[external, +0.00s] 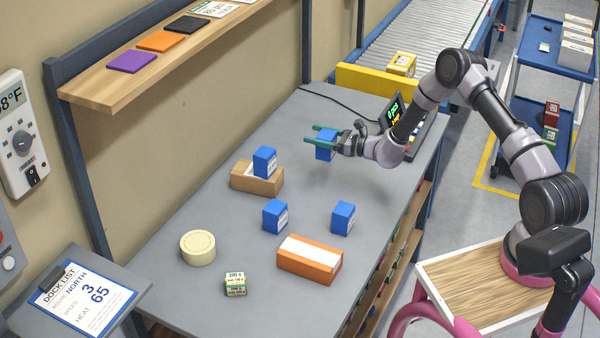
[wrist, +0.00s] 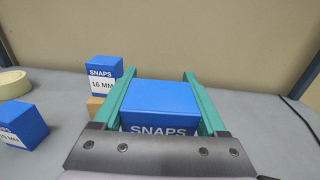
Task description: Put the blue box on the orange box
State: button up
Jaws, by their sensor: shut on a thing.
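My gripper (external: 316,136) has teal fingers shut on a blue box (external: 325,150), held above the grey table near its far end. In the wrist view this blue box (wrist: 160,97), marked "SNAPS", sits between the two fingers (wrist: 155,90). The orange box (external: 309,259) lies on the front part of the table with a white label on top, and nothing stands on it. Two more blue boxes stand on the table, one on the left (external: 275,216) and one on the right (external: 343,218). Another blue box (external: 264,162) stands on a brown cardboard box (external: 243,181).
A display device (external: 397,112) stands at the far right. A shelf (external: 100,91) runs along the wall.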

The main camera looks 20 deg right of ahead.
jog(key=s+a+r+n+g+y, duration=0.15)
jog(key=s+a+n+g, duration=0.35)
jog(key=s, duration=0.7)
jog(key=s+a+r+g+y, duration=0.1)
jog(key=s+a+r+g, duration=0.2)
jog(key=s+a, duration=0.65)
jog(key=s+a+r+n+g+y, duration=0.2)
jog(key=s+a+n+g, duration=0.1)
jog(key=s, duration=1.1)
send_over(299, 254)
jog(key=shift+g, duration=0.4)
jog(key=shift+f, duration=5.1)
jog(key=shift+f, duration=0.2)
jog(key=o, duration=1.4)
jog(key=shift+o, duration=0.2)
jog(key=shift+r, duration=0.1)
